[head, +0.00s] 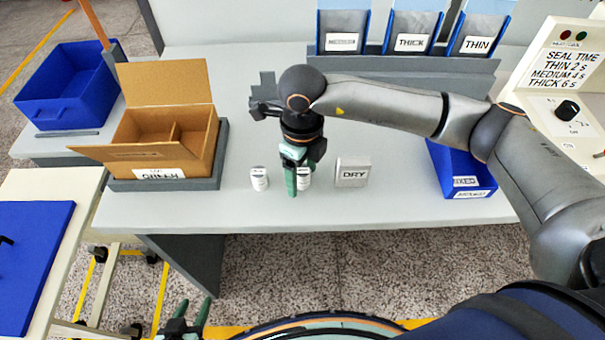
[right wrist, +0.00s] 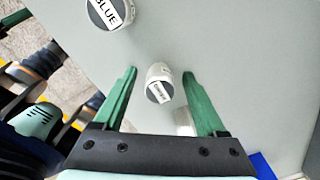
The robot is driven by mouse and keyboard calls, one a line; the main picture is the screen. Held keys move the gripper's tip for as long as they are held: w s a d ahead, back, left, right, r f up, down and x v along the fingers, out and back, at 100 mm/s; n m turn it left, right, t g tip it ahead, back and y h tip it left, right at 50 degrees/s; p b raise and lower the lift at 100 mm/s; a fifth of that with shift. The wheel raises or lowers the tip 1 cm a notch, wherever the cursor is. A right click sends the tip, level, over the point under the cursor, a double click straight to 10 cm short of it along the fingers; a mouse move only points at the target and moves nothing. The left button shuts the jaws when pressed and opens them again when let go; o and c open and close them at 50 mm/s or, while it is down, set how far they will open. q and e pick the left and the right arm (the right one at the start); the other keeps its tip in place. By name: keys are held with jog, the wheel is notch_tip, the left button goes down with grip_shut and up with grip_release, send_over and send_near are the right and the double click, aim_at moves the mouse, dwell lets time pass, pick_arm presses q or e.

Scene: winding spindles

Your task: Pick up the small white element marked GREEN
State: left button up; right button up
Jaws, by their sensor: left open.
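A small white element (right wrist: 158,84) with a dark top and a label that seems to read GREEN stands on the table between and just beyond my right fingertips in the right wrist view. In the head view it (head: 305,180) is partly hidden behind the fingers. My right gripper (head: 296,182) points down over it, and in its wrist view the green fingers (right wrist: 160,76) are apart with nothing held. A second white element (head: 259,178), marked BLUE in the right wrist view (right wrist: 108,12), stands to its left in the head view. My left gripper (head: 190,316) is open and empty, low at the bottom edge.
A white box marked DRY (head: 352,173) stands right of the element. An open cardboard box (head: 163,145) sits on a grey tray at left. A blue bin (head: 462,172) is at right, and labelled bins (head: 411,35) line the back. The front table edge is clear.

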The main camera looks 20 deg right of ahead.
grip_shut()
dwell(0.4)
jog(key=shift+r, duration=0.2)
